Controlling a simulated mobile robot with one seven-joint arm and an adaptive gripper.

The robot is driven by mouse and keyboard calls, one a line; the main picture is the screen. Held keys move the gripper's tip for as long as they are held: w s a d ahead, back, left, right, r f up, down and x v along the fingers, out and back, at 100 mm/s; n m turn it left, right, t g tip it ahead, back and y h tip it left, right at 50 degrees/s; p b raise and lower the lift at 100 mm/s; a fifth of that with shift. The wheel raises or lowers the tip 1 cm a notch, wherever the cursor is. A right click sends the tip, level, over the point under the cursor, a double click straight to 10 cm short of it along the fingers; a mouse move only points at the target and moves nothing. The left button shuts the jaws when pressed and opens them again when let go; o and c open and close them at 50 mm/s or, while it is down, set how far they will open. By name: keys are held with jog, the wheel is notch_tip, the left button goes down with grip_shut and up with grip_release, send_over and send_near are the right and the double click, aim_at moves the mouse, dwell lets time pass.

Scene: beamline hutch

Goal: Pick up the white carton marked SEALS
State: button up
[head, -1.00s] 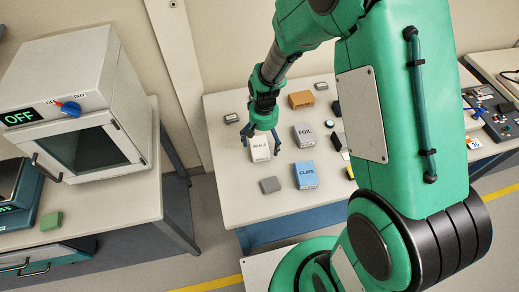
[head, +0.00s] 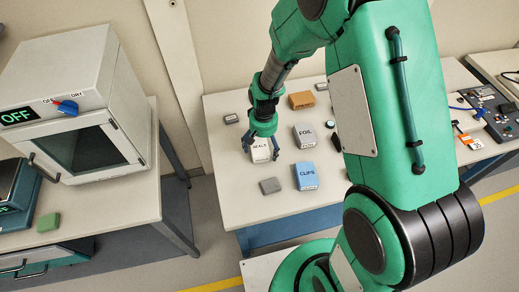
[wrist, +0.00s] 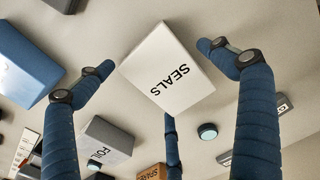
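The white SEALS carton (head: 261,154) stands on the light table under my gripper (head: 260,147). In the wrist view the carton (wrist: 167,72) shows its lettered top between my gripper's blue fingers (wrist: 155,57). One fingertip is close to its left corner and another is by its upper right side; a third finger rises below it. The fingers look spread, with no clear grip on the carton. Whether any fingertip touches it is hard to tell.
The blue CLIPS box (head: 306,176), grey FOIL box (head: 304,136) and a small grey block (head: 270,186) are close by. An orange-brown box (head: 301,100) is farther back. An oven marked OFF (head: 75,120) stands on the left bench.

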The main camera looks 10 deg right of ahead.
aim_at(263, 145)
jog(key=c, duration=0.9)
jog(key=shift+r, duration=0.45)
notch_tip(263, 145, up, 3)
jog(key=shift+r+p, duration=0.1)
jog(key=shift+p, duration=0.7)
jog(key=s, duration=0.5)
jog(key=s+p, duration=0.1)
jog(key=s, duration=0.4)
jog(key=s+d+r+p, duration=0.1)
jog(key=s, duration=0.5)
jog(key=shift+d, duration=0.1)
